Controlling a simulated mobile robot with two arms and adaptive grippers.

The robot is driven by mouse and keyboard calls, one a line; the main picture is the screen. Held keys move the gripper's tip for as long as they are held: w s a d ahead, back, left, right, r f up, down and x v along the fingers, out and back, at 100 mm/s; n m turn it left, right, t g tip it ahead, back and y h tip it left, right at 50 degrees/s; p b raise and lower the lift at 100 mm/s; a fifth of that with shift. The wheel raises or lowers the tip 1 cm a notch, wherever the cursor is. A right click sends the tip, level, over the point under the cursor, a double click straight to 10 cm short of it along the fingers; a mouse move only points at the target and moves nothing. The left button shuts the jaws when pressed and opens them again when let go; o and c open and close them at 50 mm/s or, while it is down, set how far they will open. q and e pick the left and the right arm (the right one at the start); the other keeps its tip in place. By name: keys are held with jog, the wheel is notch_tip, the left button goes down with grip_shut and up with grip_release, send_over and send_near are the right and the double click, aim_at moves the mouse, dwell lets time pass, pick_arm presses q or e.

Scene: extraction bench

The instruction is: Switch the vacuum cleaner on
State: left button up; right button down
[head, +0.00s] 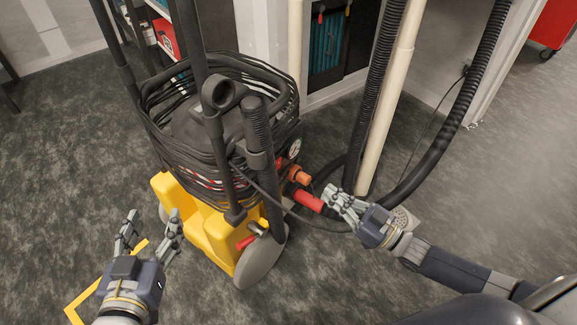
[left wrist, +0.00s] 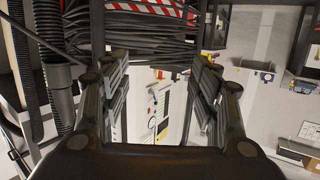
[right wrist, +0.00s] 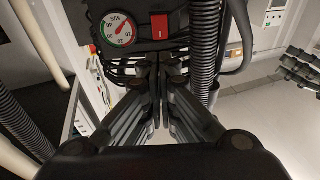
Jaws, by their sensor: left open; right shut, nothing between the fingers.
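The vacuum cleaner is a wheeled machine with a yellow base (head: 211,228) and black coils around its upper body (head: 190,135). A round gauge shows on it in the head view (head: 295,148) and in the right wrist view (right wrist: 118,28). A red switch (right wrist: 159,27) sits right of the gauge in the right wrist view. My right gripper (head: 333,195) is shut and empty, at the machine's right side; in its wrist view (right wrist: 158,75) the fingertips appear below the switch, contact not visible. My left gripper (head: 150,220) is open and empty, left of the yellow base.
Black corrugated hoses (head: 371,85) and a cream pipe (head: 388,100) stand behind my right gripper. A red-ended fitting (head: 309,201) lies beside that gripper. Shelves stand behind the machine.

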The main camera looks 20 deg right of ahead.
jog(key=b, duration=0.2)
send_near(277, 164)
jog(key=w, duration=0.1)
jog(key=w+a+r, duration=0.1)
jog(key=w, duration=0.1)
jog(key=w+a+r+b, duration=0.1)
jog(key=w, duration=0.1)
jog(key=shift+a, duration=0.2)
pick_arm(q)
notch_tip(277, 164, up, 15)
jog(key=s+d+t+h, duration=0.1)
jog(key=s+t+h, duration=0.1)
jog(key=t, duration=0.6)
jog(key=shift+s+d+t+h, duration=0.15)
jog(key=shift+d+t+h, duration=0.1)
jog(key=shift+t+h, duration=0.15)
pick_arm(e)
jog(key=shift+w+a+r, duration=0.1)
jog(key=shift+w+a, duration=0.3)
jog(key=shift+w, duration=0.1)
